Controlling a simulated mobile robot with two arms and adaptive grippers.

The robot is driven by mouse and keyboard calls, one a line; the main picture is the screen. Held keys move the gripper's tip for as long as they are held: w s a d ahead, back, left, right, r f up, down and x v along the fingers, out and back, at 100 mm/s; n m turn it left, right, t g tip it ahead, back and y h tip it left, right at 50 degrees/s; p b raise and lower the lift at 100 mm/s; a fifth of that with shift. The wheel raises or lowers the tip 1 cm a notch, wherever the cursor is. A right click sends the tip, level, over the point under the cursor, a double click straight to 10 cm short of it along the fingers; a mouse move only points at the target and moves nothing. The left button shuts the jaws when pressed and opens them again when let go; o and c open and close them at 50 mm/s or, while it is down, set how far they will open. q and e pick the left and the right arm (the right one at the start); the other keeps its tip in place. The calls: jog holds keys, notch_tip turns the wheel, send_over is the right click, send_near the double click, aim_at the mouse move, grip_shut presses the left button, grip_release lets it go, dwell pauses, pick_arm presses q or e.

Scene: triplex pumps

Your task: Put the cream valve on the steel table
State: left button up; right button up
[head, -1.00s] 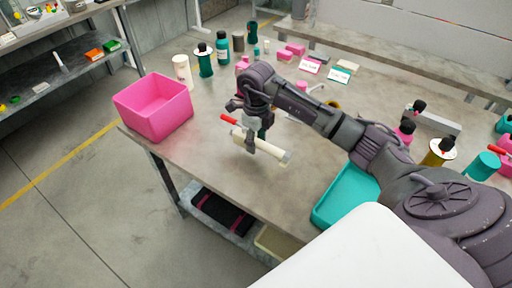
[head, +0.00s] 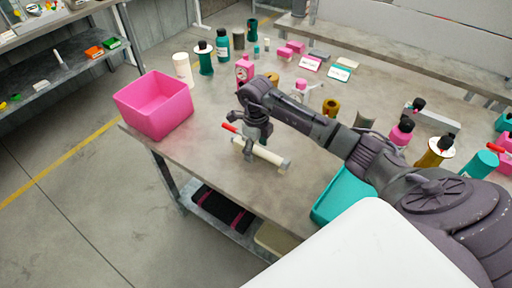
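The cream valve (head: 266,154), a cream tube with a red handle (head: 229,127) at its left end, is at the near part of the steel table (head: 205,172). It lies roughly level, very low over the top or touching it; I cannot tell which. My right gripper (head: 248,152) is around the valve's left half from above and appears shut on it. The fingers partly hide the valve there. My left gripper is not in view.
A pink bin (head: 153,108) stands at the table's left corner. A teal tray (head: 343,192) is to the right of the valve, partly hidden by my arm. Several bottles and pink parts stand behind. The table between bin and valve is clear.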

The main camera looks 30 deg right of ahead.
aim_at(256, 147)
jog(key=shift+r, duration=0.5)
notch_tip(256, 147, up, 11)
jog(key=b, duration=0.1)
jog(key=shift+r+b, duration=0.15)
jog(key=shift+b, duration=0.15)
